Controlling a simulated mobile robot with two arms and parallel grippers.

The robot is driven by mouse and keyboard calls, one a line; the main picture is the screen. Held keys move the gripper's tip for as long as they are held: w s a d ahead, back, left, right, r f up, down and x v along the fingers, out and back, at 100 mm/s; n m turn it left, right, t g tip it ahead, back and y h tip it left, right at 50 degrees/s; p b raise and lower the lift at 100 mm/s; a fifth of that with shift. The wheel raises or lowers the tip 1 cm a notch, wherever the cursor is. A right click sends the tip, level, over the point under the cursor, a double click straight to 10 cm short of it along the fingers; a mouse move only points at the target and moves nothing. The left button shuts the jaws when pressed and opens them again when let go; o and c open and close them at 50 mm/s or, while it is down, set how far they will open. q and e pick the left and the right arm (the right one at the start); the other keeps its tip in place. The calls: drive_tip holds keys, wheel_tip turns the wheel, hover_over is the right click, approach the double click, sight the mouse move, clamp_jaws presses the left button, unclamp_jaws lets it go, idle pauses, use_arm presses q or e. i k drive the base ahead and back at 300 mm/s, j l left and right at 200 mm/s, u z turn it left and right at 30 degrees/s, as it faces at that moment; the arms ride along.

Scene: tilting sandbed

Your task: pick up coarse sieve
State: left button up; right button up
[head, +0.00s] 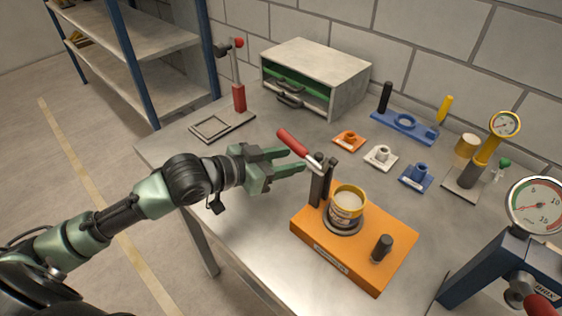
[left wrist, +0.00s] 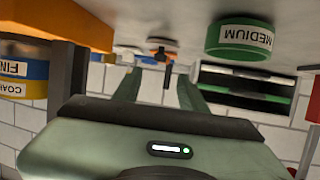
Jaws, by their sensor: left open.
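The coarse sieve (head: 347,212), a yellow ring with a label, sits on top of a stack on the orange base (head: 320,246). In the left wrist view, which looks upside down, its yellow side (left wrist: 20,90) shows at the left edge, against a blue sieve labelled FIN (left wrist: 25,70), partly cut off. My left gripper (head: 297,160) is open and empty, up and left of the stack in the head view. Its fingers show in the left wrist view (left wrist: 158,88) with nothing between them. A green sieve labelled MEDIUM (left wrist: 240,38) shows there too.
Dark posts (head: 318,188) and a red-handled lever (head: 296,146) stand between my left gripper and the stack. A grey drawer cabinet (head: 318,62) stands behind. Small fixtures (head: 381,158) and gauges (head: 537,207) occupy the right. The table's front left is clear.

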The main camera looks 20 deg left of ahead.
sight(349, 201)
drive_tip(key=k+j, duration=0.85)
